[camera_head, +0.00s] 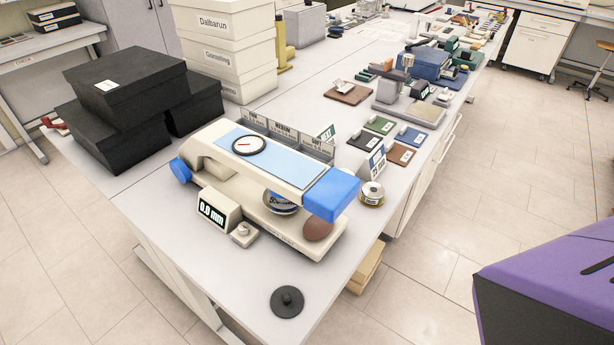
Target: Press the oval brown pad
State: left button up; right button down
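The oval brown pad (318,229) sits at the front right end of the base of a cream testing machine (222,152), under the machine's blue end block (331,194). The pad's upper edge is partly hidden by that block. A display reading 0.0 mm (212,213) stands at the machine's front left. Neither of my grippers is in view, and nothing touches the pad.
A black disc with a knob (287,301) lies near the table's front edge. A round tin (372,192) stands right of the machine. Black boxes (127,85) are stacked at the left, with cream boxes (225,55) behind. Small coloured pads (379,125) lie further right.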

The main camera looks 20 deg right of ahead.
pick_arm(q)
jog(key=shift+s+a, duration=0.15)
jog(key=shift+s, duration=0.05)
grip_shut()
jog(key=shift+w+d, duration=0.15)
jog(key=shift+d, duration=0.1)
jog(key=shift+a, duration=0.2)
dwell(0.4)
